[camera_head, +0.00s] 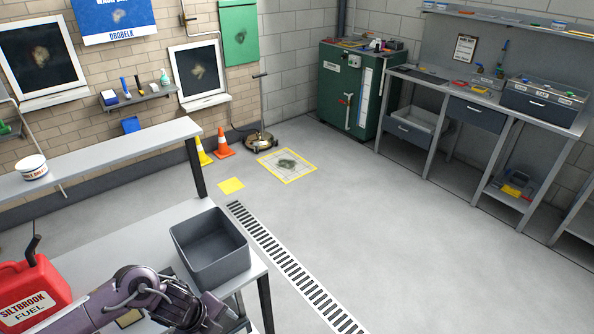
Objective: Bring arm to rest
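My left arm (135,292) comes in from the lower left, purple-grey, low over the near table (135,245). Its dark gripper end (222,320) is at the bottom edge of the view, just in front of the grey open bin (210,246). The fingers are partly cut off and dark, so I cannot tell whether they are open or shut. I cannot tell whether the gripper touches the table or the bin. The bin looks empty. My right gripper is not in view.
A red fuel can (30,290) stands on the table left of my arm. A white tub (33,167) stands on the long bench (120,152) behind. A floor drain (290,265), cones and a yellow-edged mat (287,165) lie beyond. The floor to the right is clear.

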